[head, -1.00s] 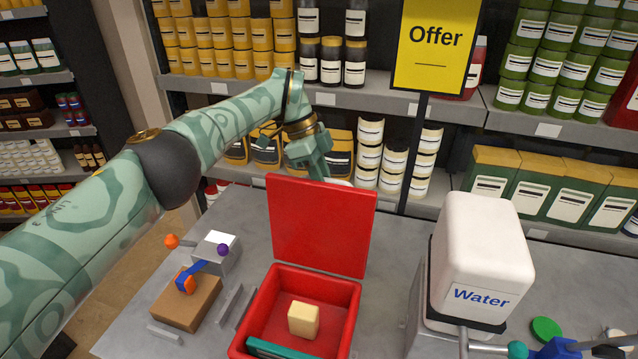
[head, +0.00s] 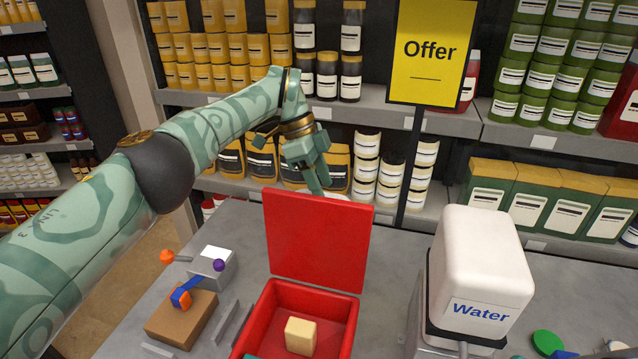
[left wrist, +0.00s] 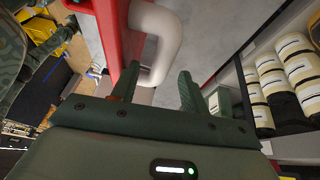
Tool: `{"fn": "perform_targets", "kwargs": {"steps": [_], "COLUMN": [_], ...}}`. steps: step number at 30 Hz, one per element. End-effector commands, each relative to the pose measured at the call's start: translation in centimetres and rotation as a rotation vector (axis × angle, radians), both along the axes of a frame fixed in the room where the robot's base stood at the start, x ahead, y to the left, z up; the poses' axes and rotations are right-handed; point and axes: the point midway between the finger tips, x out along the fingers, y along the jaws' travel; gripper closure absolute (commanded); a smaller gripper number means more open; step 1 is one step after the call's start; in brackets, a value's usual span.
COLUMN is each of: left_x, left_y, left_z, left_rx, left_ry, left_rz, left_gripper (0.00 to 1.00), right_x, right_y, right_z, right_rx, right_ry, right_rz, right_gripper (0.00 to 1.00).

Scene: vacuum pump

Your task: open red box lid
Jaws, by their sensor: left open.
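The red box (head: 345,325) stands on the grey table with its red lid (head: 317,240) swung up, roughly upright at the back edge. A yellow block (head: 300,336) lies inside, with part of a teal item at the front. My left gripper (head: 318,180) is behind the lid, near its top edge. In the left wrist view the left gripper (left wrist: 157,88) is open, with the pale lid handle (left wrist: 165,40) near and partly between its fingers; I cannot tell if they touch. The lid's red side (left wrist: 112,28) also shows there. My right gripper is not identifiable.
A white water container (head: 480,265) stands right of the box. A brown block (head: 180,318) with a blue-orange part and a grey device (head: 214,265) are at left. Shelves of jars (head: 395,165) and an Offer sign (head: 432,50) stand behind.

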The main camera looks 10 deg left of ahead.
Motion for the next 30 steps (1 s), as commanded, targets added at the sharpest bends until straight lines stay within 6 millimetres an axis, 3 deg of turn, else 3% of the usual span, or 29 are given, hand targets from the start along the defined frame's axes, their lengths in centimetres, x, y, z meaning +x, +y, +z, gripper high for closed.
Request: {"fn": "perform_targets", "kwargs": {"steps": [5, 12, 21, 30], "left_x": [-1.6, -5.4, -11.4, -13.7], "left_y": [-0.1, -0.9, -2.1, -2.6], "left_z": [1.8, 5.9, 8.4, 9.6], "left_rx": [0.001, 0.000, 0.000, 0.000], "left_ry": [0.000, -0.001, -0.001, 0.002], "left_rz": [-0.005, -0.004, -0.003, 0.000], "left_gripper": [0.55, 0.55, 0.55, 0.55], "right_x": [0.1, 0.0, -0.2, -0.2], "right_y": [0.0, 0.0, -0.1, -0.1], "right_z": [0.6, -0.5, -2.1, -2.4], "right_rx": [0.000, 0.000, -0.002, -0.002], "right_ry": [-0.001, 0.001, 0.005, 0.006], "right_rz": [0.000, 0.001, 0.002, 0.002], "right_gripper": [1.00, 1.00, 1.00, 1.00]}}
